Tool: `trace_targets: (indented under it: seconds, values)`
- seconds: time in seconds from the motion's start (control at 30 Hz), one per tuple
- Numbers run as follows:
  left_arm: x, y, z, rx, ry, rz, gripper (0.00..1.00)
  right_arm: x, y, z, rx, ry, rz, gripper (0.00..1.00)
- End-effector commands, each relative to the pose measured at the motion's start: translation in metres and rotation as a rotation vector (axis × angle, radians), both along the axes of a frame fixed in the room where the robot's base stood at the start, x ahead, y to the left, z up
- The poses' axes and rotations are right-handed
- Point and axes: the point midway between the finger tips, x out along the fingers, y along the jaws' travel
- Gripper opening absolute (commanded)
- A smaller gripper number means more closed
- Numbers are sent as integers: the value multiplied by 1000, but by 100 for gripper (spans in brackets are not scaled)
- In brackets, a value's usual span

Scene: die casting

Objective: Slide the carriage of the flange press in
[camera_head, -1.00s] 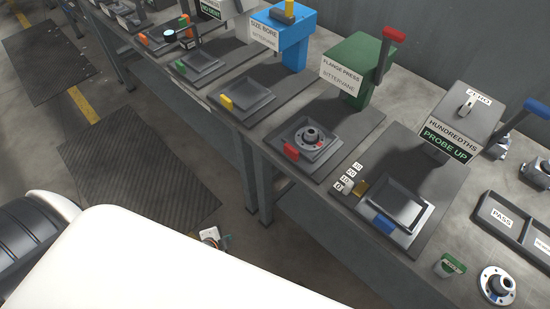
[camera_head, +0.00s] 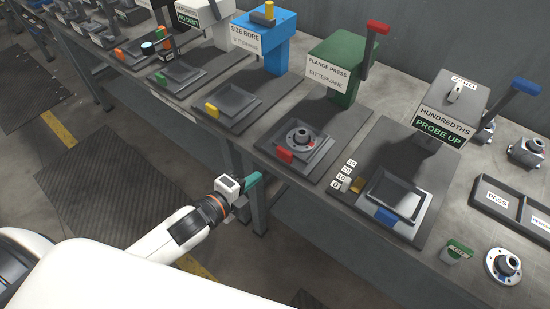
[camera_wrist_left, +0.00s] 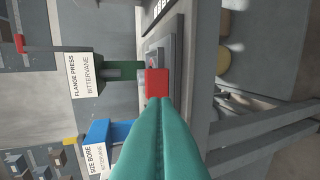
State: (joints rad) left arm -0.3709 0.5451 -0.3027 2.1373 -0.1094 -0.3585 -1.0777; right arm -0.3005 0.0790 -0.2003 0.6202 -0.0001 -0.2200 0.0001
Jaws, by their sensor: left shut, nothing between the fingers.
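The flange press (camera_head: 340,68) is a green column with a white label and a raised red-ended lever (camera_head: 376,38); it also shows in the left wrist view (camera_wrist_left: 122,71). Its carriage (camera_head: 318,155) is a dark square tray out in front of the column, toward the bench's front edge. A grey flanged part (camera_head: 299,135) sits in the tray. The carriage's red tab (camera_head: 285,156) faces the front edge. My left gripper (camera_head: 257,178), with teal fingers, is shut and empty, left of and in front of that tab. In the left wrist view the fingertips (camera_wrist_left: 157,106) point at the red tab (camera_wrist_left: 157,82); contact is unclear.
The blue size bore press (camera_head: 265,42) stands to the left, with its yellow-tabbed tray (camera_head: 228,105) in front. The hundredths gauge (camera_head: 447,112) stands to the right with a blue-tabbed tray (camera_head: 398,196). A loose flange (camera_head: 503,265) and a pass tray (camera_head: 497,199) lie farther right.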

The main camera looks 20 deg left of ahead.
Motion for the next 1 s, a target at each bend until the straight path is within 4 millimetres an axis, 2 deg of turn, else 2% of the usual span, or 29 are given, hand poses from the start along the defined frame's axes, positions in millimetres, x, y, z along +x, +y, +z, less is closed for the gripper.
trace_targets:
  seconds: [0.03, 0.2, 0.43, 0.6, 1.0]
  values:
    - [12, -4, -1, -3, -2, 2, 0, 0, 0, 3, -1, 0, 0, 36]
    - [45, -16, -13, -3, -1, 2, 0, 0, -1, 6, -1, 0, 0, 36]
    - [76, -28, -15, -3, 0, 1, 0, 0, -1, 12, -2, 0, 0, 36]
    - [86, -31, -16, -2, 1, 1, 0, 0, -2, 14, -2, 0, 0, 36]
    - [89, -32, -17, -2, 1, 1, 0, 0, -2, 13, -2, 0, 0, 36]
